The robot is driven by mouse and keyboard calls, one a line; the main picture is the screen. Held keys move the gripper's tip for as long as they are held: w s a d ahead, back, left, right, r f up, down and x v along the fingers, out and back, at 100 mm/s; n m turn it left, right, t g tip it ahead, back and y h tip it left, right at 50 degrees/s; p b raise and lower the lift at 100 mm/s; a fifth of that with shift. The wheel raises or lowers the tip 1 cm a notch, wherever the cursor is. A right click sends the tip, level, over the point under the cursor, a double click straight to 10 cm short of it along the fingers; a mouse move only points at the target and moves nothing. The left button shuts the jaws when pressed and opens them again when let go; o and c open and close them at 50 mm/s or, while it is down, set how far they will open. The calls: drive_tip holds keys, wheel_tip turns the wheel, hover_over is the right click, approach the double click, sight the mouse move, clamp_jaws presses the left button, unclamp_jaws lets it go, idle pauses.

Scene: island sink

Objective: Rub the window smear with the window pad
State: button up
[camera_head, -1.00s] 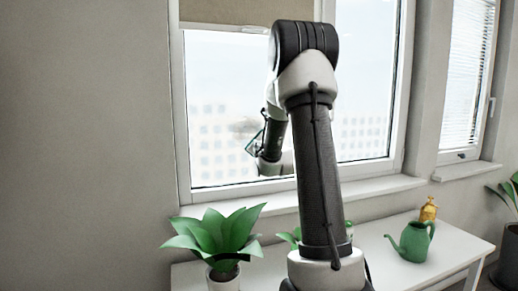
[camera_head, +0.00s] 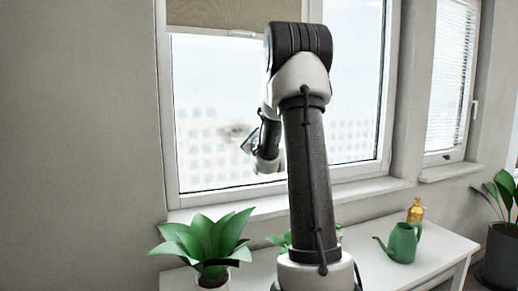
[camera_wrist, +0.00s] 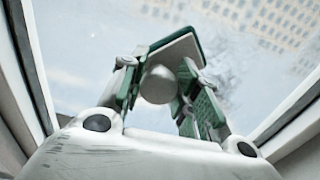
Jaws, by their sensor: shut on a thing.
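My gripper (camera_wrist: 160,92) is shut on the window pad (camera_wrist: 172,47), which has a pale top, a green edge and a round grey knob between the fingers. In the head view, the pad (camera_head: 249,141) shows as a small green-edged piece at the left of my gripper (camera_head: 258,146), in front of the window. The window smear (camera_head: 235,130) is a faint grey patch on the glass near the pad. A mottled grey patch, likely the smear (camera_wrist: 232,62), lies right of the pad in the wrist view. I cannot tell whether the pad touches the glass.
The window frame (camera_head: 163,120) and sill (camera_head: 375,188) surround the pane, with a rolled blind (camera_head: 215,12) above. A white table (camera_head: 435,257) below holds a leafy potted plant (camera_head: 208,240), a green watering can (camera_head: 401,243) and a gold bottle (camera_head: 416,211). My arm hides part of the window.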

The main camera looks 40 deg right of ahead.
drive_tip(key=w+a+r, duration=0.1)
drive_tip(key=w+a, duration=0.1)
drive_tip(key=a, duration=0.6)
drive_tip(key=w+a+r, duration=0.1)
drive_tip(key=w+a, duration=0.2)
drive_tip(key=a, duration=0.5)
drive_tip(key=shift+r, duration=0.25)
drive_tip(key=shift+o, duration=0.2)
drive_tip(key=shift+s, duration=0.1)
drive_tip(key=shift+s+d+f, duration=0.1)
drive_tip(key=shift+s+d, duration=0.7)
drive_tip(key=shift+d, duration=1.95)
drive_tip(key=shift+s+d+r, duration=0.1)
drive_tip(key=shift+s+d, duration=0.7)
drive_tip(key=shift+d, duration=2)
drive_tip(key=shift+s+d+f, duration=0.1)
drive_tip(key=shift+s+d, duration=0.7)
drive_tip(key=shift+d, duration=1.95)
drive_tip(key=shift+c, duration=0.2)
drive_tip(key=shift+s+a+r, duration=0.1)
drive_tip(key=shift+r, duration=1.1)
drive_tip(key=w+a, duration=0.4)
drive_tip(key=a, duration=0.9)
drive_tip(key=shift+a, duration=0.25)
